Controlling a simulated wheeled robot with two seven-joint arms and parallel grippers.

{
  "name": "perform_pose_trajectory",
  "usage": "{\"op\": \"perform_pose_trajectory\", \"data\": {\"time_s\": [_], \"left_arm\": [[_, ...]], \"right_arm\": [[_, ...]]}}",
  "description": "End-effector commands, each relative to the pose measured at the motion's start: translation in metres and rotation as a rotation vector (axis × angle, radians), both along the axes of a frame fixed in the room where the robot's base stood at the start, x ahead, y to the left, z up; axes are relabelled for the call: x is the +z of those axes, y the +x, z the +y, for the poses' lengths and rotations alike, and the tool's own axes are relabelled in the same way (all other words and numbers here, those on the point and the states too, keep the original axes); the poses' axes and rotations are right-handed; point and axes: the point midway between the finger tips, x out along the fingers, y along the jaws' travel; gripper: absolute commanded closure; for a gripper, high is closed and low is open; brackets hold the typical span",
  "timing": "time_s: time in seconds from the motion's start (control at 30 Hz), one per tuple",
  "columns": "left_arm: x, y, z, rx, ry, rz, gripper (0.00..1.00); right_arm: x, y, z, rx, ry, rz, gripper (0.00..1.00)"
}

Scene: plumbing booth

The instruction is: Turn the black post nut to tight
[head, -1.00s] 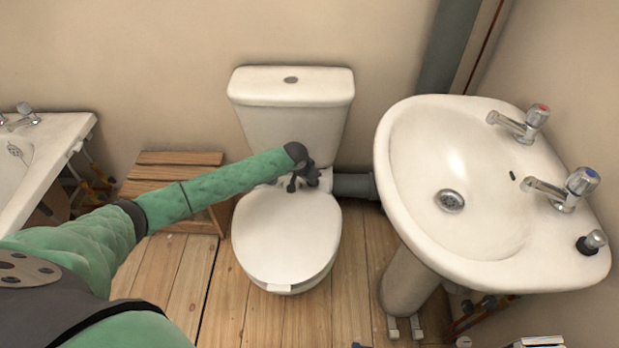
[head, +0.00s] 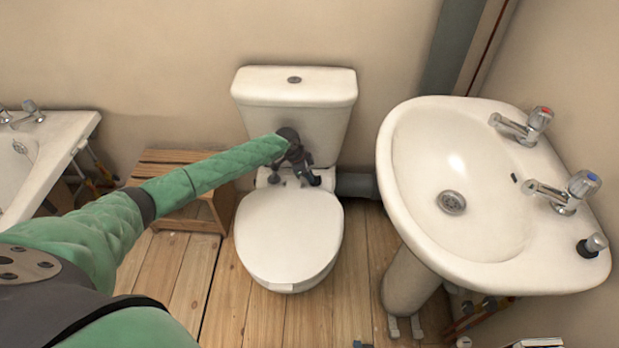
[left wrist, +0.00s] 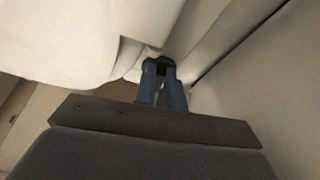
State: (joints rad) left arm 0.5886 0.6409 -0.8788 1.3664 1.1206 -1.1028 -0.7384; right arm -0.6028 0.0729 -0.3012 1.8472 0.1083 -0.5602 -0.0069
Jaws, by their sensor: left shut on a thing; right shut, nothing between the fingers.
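The white toilet (head: 290,235) stands in the middle of the head view with its lid down. My left gripper (head: 310,174) is at the back of the bowl, near the right side of the lid hinge and in front of the cistern. In the left wrist view its two blue-grey fingers (left wrist: 160,76) point up and are shut on a small black piece, which appears to be the post nut (left wrist: 158,63), under a white surface. The fingers cover part of the nut. In the head view I cannot make out the nut apart from the dark gripper. My right gripper is not in view.
The cistern (head: 294,88) rises close behind my left gripper. A grey waste pipe (head: 356,185) runs right of it. The washbasin (head: 470,215) stands at the right. A wooden stool (head: 175,215) is under my left arm, and a bath (head: 60,140) is at the far left.

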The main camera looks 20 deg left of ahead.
Motion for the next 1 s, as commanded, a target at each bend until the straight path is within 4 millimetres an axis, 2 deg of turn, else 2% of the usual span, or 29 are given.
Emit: {"op": "perform_pose_trajectory", "data": {"time_s": [0.3, 0.87, 0.9, 1.0], "left_arm": [[-0.0004, 0.0027, 0.0012, -0.108, 0.001, -0.001, 1.0], [-0.0001, 0.0026, 0.0012, -0.126, 0.001, 0.0, 1.0], [-0.0001, 0.0026, 0.0012, -0.126, 0.001, 0.0, 0.83], [-0.0001, 0.0026, 0.0012, -0.126, 0.001, 0.0, 0.66]], "right_arm": [[-0.0078, -0.0004, 0.0001, -0.001, 0.001, -0.001, 1.0], [-0.0082, -0.0012, 0.0008, 0.0, 0.002, -0.001, 1.0], [-0.0082, -0.0012, 0.0008, 0.0, 0.002, -0.001, 1.0], [-0.0083, -0.0013, 0.0007, 0.0, 0.001, 0.0, 1.0]]}}
